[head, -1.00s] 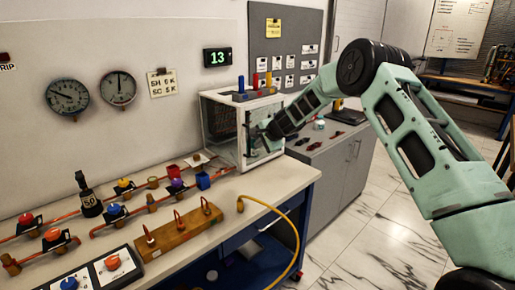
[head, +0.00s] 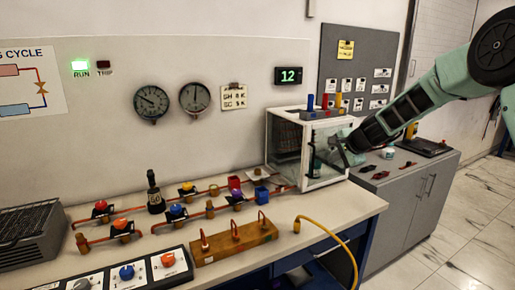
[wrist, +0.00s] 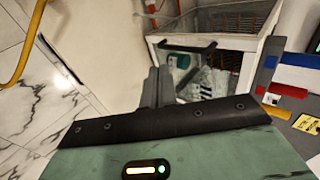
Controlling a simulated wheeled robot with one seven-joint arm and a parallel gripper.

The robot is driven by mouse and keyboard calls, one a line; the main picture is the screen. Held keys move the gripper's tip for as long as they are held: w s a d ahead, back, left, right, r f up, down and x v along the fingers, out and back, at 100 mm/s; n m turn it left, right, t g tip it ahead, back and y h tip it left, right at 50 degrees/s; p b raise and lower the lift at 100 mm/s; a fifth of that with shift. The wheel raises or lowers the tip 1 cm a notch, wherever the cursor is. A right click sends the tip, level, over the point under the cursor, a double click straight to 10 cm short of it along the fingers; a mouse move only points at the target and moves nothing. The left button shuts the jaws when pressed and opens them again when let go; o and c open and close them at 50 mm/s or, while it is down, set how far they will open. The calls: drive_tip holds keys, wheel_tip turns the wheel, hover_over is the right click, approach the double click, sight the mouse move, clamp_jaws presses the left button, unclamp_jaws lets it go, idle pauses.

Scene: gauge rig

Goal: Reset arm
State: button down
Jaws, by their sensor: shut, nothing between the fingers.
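My gripper (head: 340,146) is at the right side of the clear-walled white-framed box (head: 268,135) on the bench. In the wrist view my gripper (wrist: 157,76) shows its two dark fingers together with nothing between them. The box (wrist: 228,42) is just beyond the fingers, with a dark handle bar (wrist: 187,46) on its near side. I cannot tell whether the fingers touch the box. My green arm reaches in from the upper right in the head view.
The bench (head: 350,205) carries colored valves on pipes, a wooden block (head: 235,243) with hooks and a yellow hose (head: 335,236). A grey cabinet (head: 415,190) stands right of the bench. Gauges and a green display (head: 288,75) reading 12 hang on the wall. Open floor lies at right.

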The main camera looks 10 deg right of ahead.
drive_tip(key=s+a+r+n+g+y, duration=0.2)
drive_tip(key=s+a+n+g, duration=0.7)
drive_tip(key=s+a, duration=1.5)
drive_tip(key=s+d+f+n+h, duration=0.1)
drive_tip(key=s+n, duration=0.5)
drive_tip(key=s, duration=0.7)
drive_tip(key=s+d+f+n+h, duration=0.1)
drive_tip(key=s+n, duration=0.6)
drive_tip(key=s, duration=0.7)
drive_tip(key=shift+s+d+f+h, duration=0.2)
drive_tip(key=shift+d+f+h, duration=0.25)
drive_tip(key=shift+h, duration=0.55)
